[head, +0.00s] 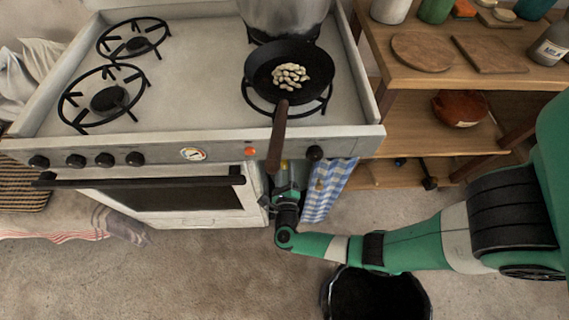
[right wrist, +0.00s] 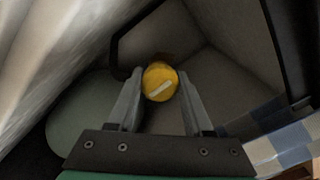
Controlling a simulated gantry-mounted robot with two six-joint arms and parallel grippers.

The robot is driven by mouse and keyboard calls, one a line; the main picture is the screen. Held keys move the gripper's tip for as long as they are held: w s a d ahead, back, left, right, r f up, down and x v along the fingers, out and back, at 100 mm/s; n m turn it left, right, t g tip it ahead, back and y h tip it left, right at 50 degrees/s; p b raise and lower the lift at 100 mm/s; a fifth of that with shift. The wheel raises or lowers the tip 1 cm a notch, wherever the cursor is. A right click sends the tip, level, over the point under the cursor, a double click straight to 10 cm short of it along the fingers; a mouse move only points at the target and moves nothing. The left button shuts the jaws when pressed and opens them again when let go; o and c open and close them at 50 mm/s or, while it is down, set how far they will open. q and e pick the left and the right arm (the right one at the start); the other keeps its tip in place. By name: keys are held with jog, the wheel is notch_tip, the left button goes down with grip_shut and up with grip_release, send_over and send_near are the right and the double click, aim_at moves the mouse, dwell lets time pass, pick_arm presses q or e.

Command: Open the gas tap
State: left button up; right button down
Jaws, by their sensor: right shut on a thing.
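The gas tap is a round yellow knob (right wrist: 160,82) with a pale bar across it. The bar slants up to the right in the right wrist view. My right gripper (right wrist: 161,98) is shut on the knob, one finger on each side. In the head view my right gripper (head: 285,182) reaches in low at the stove's right front, below the pan handle, which partly hides that spot. My left gripper is not in view.
The stove (head: 190,95) carries a black pan (head: 260,62) of pale pieces, its handle (head: 278,135) jutting over the front edge. A blue checked cloth (head: 328,190) hangs right of my gripper. A rounded pale green surface (right wrist: 80,130) lies left of it. A black bucket (head: 378,295) stands below my arm.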

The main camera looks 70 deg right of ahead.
jog(key=n+p, duration=0.2)
jog(key=n, duration=0.2)
jog(key=shift+r+n, duration=0.1)
jog(key=shift+n, duration=0.2)
jog(key=n+p, duration=0.1)
jog(key=n, duration=0.3)
jog(key=shift+n, duration=0.3)
jog(key=n+p, duration=0.1)
jog(key=n, duration=0.3)
jog(key=shift+n+p, duration=0.3)
jog(key=shift+p, duration=0.1)
jog(key=shift+n+p, duration=0.4)
jog(key=shift+n, duration=1.7)
jog(key=shift+c, duration=1.5)
grip_release()
